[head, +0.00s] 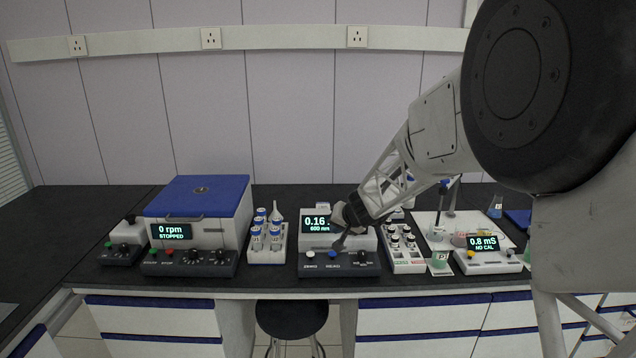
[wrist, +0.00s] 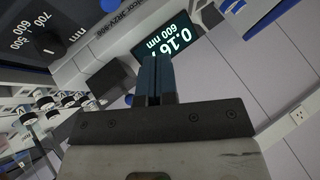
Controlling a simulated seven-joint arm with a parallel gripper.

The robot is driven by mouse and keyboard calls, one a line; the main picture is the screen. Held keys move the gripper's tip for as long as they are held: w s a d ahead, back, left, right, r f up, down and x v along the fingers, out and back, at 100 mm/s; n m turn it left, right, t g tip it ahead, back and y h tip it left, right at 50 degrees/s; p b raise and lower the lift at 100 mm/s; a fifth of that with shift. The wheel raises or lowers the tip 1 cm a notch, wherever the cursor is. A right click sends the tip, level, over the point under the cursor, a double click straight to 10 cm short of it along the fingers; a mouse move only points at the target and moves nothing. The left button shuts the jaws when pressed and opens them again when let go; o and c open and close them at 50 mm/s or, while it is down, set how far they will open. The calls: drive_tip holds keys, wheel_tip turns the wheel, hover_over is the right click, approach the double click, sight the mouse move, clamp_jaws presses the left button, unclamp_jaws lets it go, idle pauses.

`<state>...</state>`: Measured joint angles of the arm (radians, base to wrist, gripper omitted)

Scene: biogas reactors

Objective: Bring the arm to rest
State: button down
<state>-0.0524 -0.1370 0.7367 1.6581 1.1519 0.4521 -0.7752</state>
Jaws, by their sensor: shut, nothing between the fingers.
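My gripper (head: 341,243) is over the front of the spectrophotometer-like meter (head: 370,240), close to its control panel, in the head view. The meter's display (head: 317,224) reads about 0.16 at 600 nm. In the wrist view my gripper's two dark fingers (wrist: 155,72) are together with nothing between them. They point toward the meter, whose display (wrist: 168,43) shows there tilted. Whether the fingertips touch the panel cannot be told.
Left of the meter are a rack of blue-capped bottles (head: 258,239) and a blue-lidded centrifuge (head: 198,207) reading 0 rpm, stopped. Right are a vial rack (head: 402,262) and a conductivity meter (head: 488,257) reading 0.8 mS. The space above the bench's left side is clear.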

drive_tip(key=s+d+r+n+g, duration=0.1)
drive_tip(key=s+r, duration=0.3)
drive_tip(key=s, duration=0.4)
drive_tip(key=s+d+r+g+h, duration=0.15)
drive_tip(key=s+r, duration=0.25)
drive_tip(key=s, duration=0.4)
drive_tip(key=s+d+r+n, duration=0.1)
drive_tip(key=s+r, duration=0.3)
drive_tip(key=s, duration=0.4)
drive_tip(key=s+d+g+h, duration=0.1)
drive_tip(key=s+d, duration=0.3)
drive_tip(key=s, duration=0.9)
drive_tip(key=s+d+g+h, duration=0.1)
drive_tip(key=s+d+h, duration=0.2)
drive_tip(key=s, duration=1)
drive_tip(key=shift+d+f+m, duration=0.3)
drive_tip(key=shift+d+f, duration=0.05)
drive_tip(key=shift+d, duration=0.25)
